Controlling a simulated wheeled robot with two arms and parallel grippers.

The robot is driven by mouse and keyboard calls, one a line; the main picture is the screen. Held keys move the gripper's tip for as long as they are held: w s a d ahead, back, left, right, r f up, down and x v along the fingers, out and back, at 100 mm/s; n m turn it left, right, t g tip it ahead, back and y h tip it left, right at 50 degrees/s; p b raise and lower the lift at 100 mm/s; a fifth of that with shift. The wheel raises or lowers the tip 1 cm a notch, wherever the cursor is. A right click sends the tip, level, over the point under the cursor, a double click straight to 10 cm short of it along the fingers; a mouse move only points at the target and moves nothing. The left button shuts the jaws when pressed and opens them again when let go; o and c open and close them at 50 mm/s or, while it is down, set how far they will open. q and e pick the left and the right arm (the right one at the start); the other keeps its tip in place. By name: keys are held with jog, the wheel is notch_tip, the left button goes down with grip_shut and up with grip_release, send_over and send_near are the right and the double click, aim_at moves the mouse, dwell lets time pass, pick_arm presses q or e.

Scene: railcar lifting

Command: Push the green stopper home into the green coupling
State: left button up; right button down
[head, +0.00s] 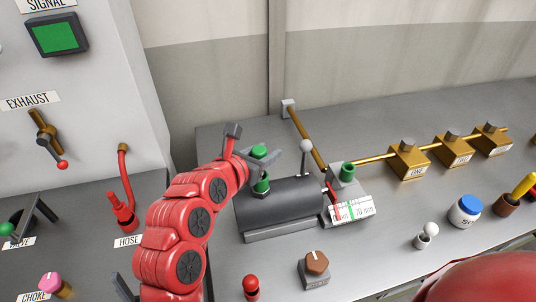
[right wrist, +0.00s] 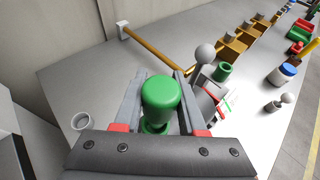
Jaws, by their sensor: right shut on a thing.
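The green stopper (head: 260,152) is held upright between the jaws of my right gripper (head: 262,160). In the right wrist view the rounded green stopper (right wrist: 160,98) stands between the two grey fingers. Below it, on the dark cylinder (head: 290,203), is a green collar (head: 262,186), which looks like the green coupling. The stopper lines up over it; the jaw hides the join, so I cannot tell how deep it sits. Another green open-topped socket (head: 347,172) stands on a grey block to the right. My left gripper is not in view.
A grey ball-topped lever (head: 305,152) rises close to the right of my right gripper. A gauge plate (head: 354,210) is beside the cylinder. Brass blocks (head: 408,160) line a rod at the right. A red hose (head: 124,185) stands left. A brown knob (head: 317,263) is in front.

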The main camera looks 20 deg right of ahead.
jog(key=shift+s+f+b, duration=0.1)
jog(key=shift+f+b, duration=0.75)
jog(key=shift+f, duration=0.2)
jog(key=c, duration=0.7)
grip_release()
jog(key=o, duration=0.3)
jog(key=shift+b, duration=0.3)
